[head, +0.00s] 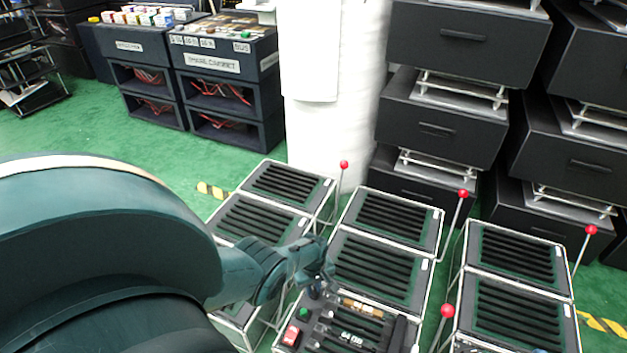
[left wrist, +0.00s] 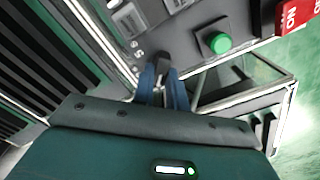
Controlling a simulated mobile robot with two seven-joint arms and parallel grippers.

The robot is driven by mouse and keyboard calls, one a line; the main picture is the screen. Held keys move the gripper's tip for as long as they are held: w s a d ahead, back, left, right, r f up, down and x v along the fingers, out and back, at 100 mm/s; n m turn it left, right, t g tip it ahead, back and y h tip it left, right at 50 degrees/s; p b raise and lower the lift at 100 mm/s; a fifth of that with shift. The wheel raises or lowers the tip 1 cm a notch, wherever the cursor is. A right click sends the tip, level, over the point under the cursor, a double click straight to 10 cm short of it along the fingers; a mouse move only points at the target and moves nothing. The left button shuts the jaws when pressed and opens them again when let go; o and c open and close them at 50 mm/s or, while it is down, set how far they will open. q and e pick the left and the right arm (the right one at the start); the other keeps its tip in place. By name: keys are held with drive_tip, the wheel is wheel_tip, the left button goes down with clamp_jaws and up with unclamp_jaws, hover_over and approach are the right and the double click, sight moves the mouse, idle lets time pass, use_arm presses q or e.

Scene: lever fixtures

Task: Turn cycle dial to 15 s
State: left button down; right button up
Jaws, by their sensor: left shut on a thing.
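My left gripper (head: 316,284) reaches down to the control panel (head: 340,330) at the bottom middle of the head view. In the left wrist view its two blue fingers (left wrist: 163,76) are shut on a small dark knob, the dial (left wrist: 159,62). The fingers hide much of the dial, and I cannot read its setting. Small printed marks lie beside it. A green button (left wrist: 219,43) and a red ON switch (left wrist: 298,16) are to its right. The head view also shows the green button (head: 304,313) and the red switch (head: 291,335). My right gripper is not in view.
Slatted racks with red-knobbed levers (head: 463,194) stand around the panel. Black drawer units (head: 440,95) stand behind to the right. Dark cabinets (head: 225,60) stand at the back left. Green floor (head: 90,120) is clear on the left.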

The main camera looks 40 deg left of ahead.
use_arm(q)
drive_tip(key=shift+n, duration=1.1)
drive_tip(key=shift+s, duration=0.1)
drive_tip(key=c, duration=1.4)
unclamp_jaws()
drive_tip(key=shift+r, duration=0.1)
